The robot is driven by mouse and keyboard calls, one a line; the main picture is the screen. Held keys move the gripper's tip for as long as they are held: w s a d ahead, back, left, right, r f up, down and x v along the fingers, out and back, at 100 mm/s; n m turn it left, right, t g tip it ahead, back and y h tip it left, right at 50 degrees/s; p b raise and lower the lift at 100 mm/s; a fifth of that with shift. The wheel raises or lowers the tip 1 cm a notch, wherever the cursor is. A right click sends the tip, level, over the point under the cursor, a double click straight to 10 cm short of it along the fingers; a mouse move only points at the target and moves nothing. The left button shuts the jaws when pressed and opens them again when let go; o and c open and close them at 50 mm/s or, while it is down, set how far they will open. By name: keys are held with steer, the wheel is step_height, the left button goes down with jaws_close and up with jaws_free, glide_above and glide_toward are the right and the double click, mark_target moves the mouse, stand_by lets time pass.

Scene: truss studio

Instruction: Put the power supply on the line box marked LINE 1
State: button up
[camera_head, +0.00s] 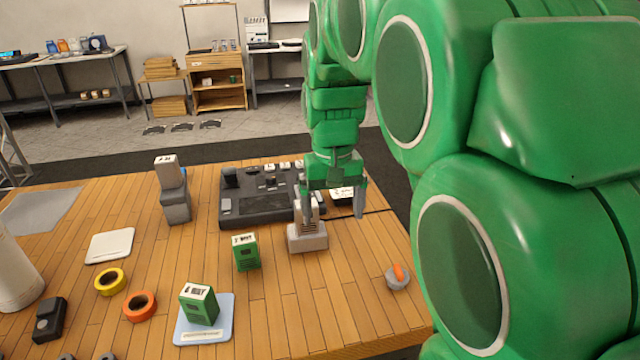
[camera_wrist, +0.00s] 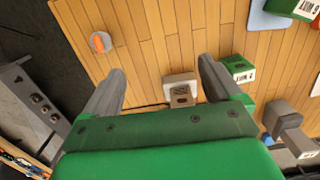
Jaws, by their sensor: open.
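A pale grey block with vent slots (camera_head: 308,237), perhaps the power supply, stands on the wooden table. In the wrist view this vented block (camera_wrist: 180,88) shows between my fingers, nearer the right one. My gripper (camera_head: 333,200) is open, pointing down at the block; the head view shows one finger overlapping it. I cannot tell whether they touch. A green box with a white label (camera_head: 246,252) stands just left, and another green box (camera_head: 199,305) stands on a pale blue pad. A grey block with a labelled top (camera_head: 174,203) stands farther left. Labels are too small to read surely.
A dark console (camera_head: 243,208) lies behind the gripper. Yellow (camera_head: 110,270) and orange (camera_head: 139,293) tape rolls, a white pad (camera_head: 110,245) and a dark device (camera_head: 50,319) lie left. A grey piece with an orange top (camera_head: 397,281) sits near the right edge.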

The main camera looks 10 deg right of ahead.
steer(key=s+f, duration=0.3)
steer(key=s, duration=0.9)
steer(key=s+f+g, duration=0.1)
steer(key=s+f, duration=0.3)
steer(key=s, duration=0.9)
steer(key=shift+s+d+f, duration=0.2)
steer(key=shift+s+d, duration=0.05)
steer(key=shift+s, duration=0.05)
